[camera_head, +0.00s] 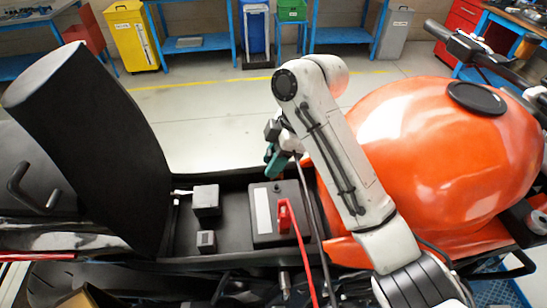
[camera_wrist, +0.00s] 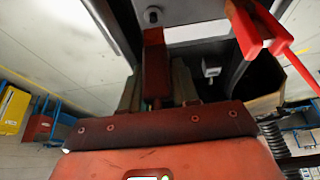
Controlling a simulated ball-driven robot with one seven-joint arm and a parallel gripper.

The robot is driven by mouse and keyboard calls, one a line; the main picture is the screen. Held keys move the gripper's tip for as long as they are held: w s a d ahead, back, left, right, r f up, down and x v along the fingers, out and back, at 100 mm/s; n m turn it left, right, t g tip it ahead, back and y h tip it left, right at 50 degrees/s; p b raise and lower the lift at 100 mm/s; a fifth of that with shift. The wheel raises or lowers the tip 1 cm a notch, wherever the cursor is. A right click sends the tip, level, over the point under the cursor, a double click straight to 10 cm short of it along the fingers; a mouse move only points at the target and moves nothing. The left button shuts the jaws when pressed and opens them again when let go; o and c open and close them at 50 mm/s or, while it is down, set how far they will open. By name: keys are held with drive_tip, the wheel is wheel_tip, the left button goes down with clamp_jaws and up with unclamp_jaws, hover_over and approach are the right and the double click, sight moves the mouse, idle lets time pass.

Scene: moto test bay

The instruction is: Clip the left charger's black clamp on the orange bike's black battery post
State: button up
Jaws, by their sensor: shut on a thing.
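The orange bike (camera_head: 440,150) lies across the head view, its battery (camera_head: 293,231) in an open black bay. The red clamp (camera_head: 284,215) grips the battery's near side; it also shows at upper right in the wrist view (camera_wrist: 250,35). The dark round post (camera_wrist: 153,15) shows at the top of the wrist view. My gripper (camera_head: 271,171), with teal fingers, hangs over the battery's far edge. It is shut on a dark clamp (camera_wrist: 155,65), which points toward the post. I cannot tell whether clamp and post touch. The fingers largely hide the clamp in the head view.
A black cable (camera_head: 313,215) hangs from my gripper past the battery. A red cable (camera_head: 303,260) runs from the red clamp. Small black boxes (camera_head: 206,200) sit left of the battery. The raised black seat (camera_head: 90,140) stands left, the orange tank right.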

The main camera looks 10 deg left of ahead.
drive_tip(key=shift+f+b, duration=1)
drive_tip(key=shift+f, duration=0.45)
drive_tip(key=shift+p, duration=0.9)
idle(0.9)
drive_tip(key=shift+f+b, duration=0.45)
drive_tip(key=shift+f, duration=0.5)
idle(0.4)
drive_tip(key=o, duration=1.1)
drive_tip(key=shift+s+f, duration=0.1)
drive_tip(key=shift+f, duration=0.1)
drive_tip(key=shift+c, duration=0.2)
drive_tip(key=v, duration=1.2)
drive_tip(key=shift+a+p, duration=0.2)
drive_tip(key=shift+p, duration=0.2)
